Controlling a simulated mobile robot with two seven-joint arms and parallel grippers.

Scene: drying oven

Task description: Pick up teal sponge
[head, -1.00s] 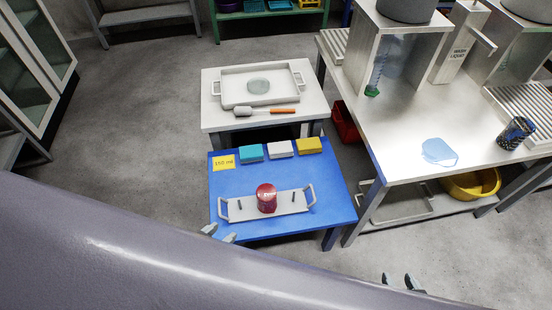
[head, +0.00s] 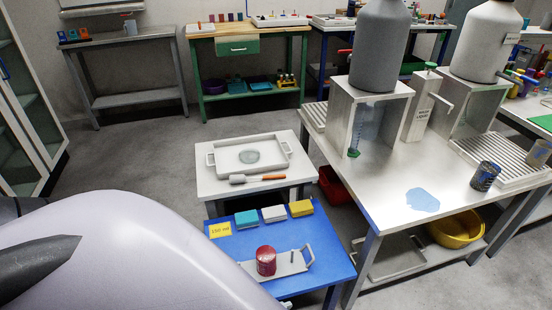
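The teal sponge (head: 246,219) lies on the blue table (head: 328,262), toward its far edge. Neither of my gripper's fingertips shows in the head view now; my own pale body covers the lower left and hides the near left part of the blue table.
Nearer, a red container (head: 266,261) stands on a handled grey tray (head: 291,266). A white table (head: 207,188) is behind; a metal bench (head: 385,192) is at right.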

